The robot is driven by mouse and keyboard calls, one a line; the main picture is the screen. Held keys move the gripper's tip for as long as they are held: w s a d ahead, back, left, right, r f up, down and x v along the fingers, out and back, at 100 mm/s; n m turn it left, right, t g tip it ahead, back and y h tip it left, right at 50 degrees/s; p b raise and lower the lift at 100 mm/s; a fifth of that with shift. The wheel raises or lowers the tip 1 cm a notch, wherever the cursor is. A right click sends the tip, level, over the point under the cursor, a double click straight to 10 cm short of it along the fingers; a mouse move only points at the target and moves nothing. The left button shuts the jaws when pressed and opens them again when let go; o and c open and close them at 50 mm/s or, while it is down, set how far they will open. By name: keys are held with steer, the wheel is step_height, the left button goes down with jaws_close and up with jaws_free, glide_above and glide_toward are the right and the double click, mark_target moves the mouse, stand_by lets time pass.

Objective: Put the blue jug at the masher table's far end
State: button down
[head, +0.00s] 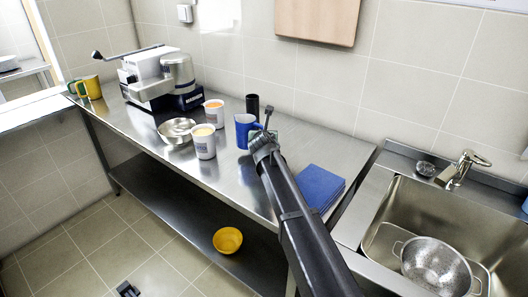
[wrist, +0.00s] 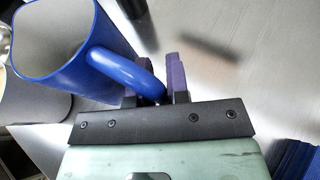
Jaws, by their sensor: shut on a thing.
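The blue jug (head: 241,133) is at the right-middle part of the steel table, upright or nearly so. My gripper (head: 266,138) is at its right side. In the wrist view the jug (wrist: 62,58) fills the upper left, and my gripper (wrist: 160,82) has its dark purple fingers shut on the jug's handle. I cannot tell whether the jug's base touches the table. The steel table (head: 225,175) runs to the back left, with a white and grey machine (head: 160,75) near that end.
White cups with orange (head: 214,113) and pale yellow (head: 204,145) contents and a metal bowl (head: 177,131) stand left of the jug. A black cylinder (head: 252,106) is behind it. Yellow (head: 92,87) and green (head: 77,88) mugs are at the far left corner.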

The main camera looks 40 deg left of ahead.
step_height(320, 180, down, 4)
steer(key=b, duration=0.2)
steer(key=shift+b, duration=0.3)
steer(key=shift+r+p, duration=0.3)
steer(key=shift+r, duration=0.05)
steer(key=shift+f, duration=0.25)
steer(key=c, duration=1.1)
jaws_free()
steer(key=shift+r, duration=0.1)
steer(key=shift+r, duration=0.25)
steer(key=p+v, duration=0.4)
steer(key=v, duration=0.8)
steer(key=shift+p, duration=0.35)
steer(key=o, duration=1.1)
steer(key=shift+f, duration=0.1)
